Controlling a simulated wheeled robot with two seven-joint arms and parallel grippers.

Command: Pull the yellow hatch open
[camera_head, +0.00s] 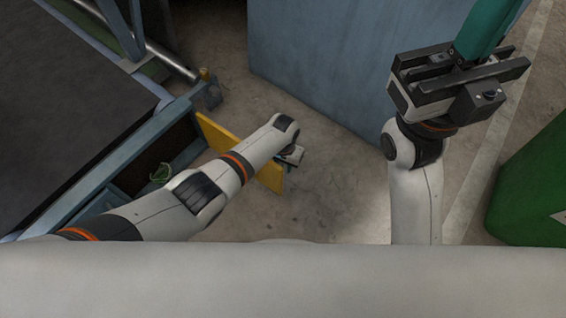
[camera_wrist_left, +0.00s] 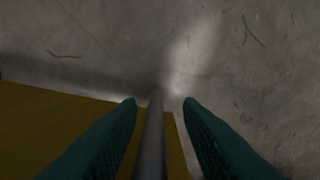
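The yellow hatch (camera_head: 218,134) is a flat panel standing out from the blue frame at the left, with a dark opening beside it. My left arm crosses over it and hides its middle. My left gripper (camera_head: 291,156) is at the panel's outer end, mostly hidden by the wrist. In the left wrist view, the teal fingers (camera_wrist_left: 160,103) stand apart on both sides of a grey bar (camera_wrist_left: 152,140), with gaps visible beside it. The yellow panel (camera_wrist_left: 45,125) shows below left. My right gripper (camera_head: 487,28) is raised at the upper right, its teal fingers together and empty as far as visible.
A blue frame (camera_head: 110,160) with a dark top (camera_head: 60,100) fills the left. A green thing (camera_head: 161,173) lies in the opening. A blue-grey panel (camera_head: 330,60) stands behind, and a green container (camera_head: 535,190) at the right. The floor (camera_head: 330,180) between is clear.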

